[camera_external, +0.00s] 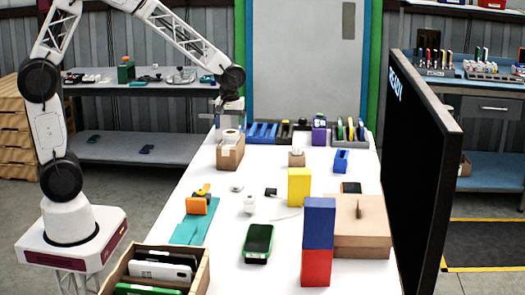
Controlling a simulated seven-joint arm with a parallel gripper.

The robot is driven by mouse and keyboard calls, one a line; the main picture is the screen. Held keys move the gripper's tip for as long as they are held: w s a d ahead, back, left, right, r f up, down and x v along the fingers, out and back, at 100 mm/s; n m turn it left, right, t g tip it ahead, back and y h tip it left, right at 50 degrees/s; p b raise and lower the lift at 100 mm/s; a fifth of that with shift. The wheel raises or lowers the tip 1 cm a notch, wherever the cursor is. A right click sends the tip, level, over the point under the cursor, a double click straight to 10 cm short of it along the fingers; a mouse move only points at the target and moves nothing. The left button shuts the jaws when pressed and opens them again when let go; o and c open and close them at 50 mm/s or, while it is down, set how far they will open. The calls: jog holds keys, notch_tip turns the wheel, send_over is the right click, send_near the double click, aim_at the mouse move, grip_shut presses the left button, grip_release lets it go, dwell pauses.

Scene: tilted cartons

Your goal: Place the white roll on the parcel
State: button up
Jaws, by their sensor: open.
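A white roll (231,135) shows at the top of a small brown carton (230,156) at the back left of the white table. My gripper (229,122) is open and points down right over the roll. From this view I cannot tell whether the fingers are around the roll or just above it. A larger flat brown box (372,240), which looks like the parcel, lies at the right of the table with a dark slit or mark on top. Its left part is hidden behind a blue block (319,222) on a red block (316,267).
A yellow block (299,187) stands mid-table, left of the parcel. A small carton (296,158) and a blue holder (341,161) are further back. A black screen (425,170) rises along the right edge. A green-edged device (258,243) and an open box (190,250) are in front.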

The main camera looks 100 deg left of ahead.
notch_tip(320, 180, up, 9)
dwell(0.4)
dwell(0.4)
jog(key=s+d+r+m, duration=0.2)
jog(key=s+d+m, duration=0.1)
jog(key=d, duration=0.4)
jog(key=s+d+r+m+t, duration=0.1)
jog(key=s+d+r+m, duration=0.15)
jog(key=d, duration=0.45)
jog(key=s+d+r+m, duration=0.2)
jog(key=s+d+m, duration=0.1)
jog(key=d, duration=0.4)
jog(key=s+d+f+m+t, duration=0.1)
jog(key=s+d+m, duration=0.8)
jog(key=s+d, duration=0.4)
jog(key=shift+s+d+f+m+t, duration=0.2)
jog(key=shift+s+d+m+t, duration=0.15)
jog(key=shift+s, duration=0.65)
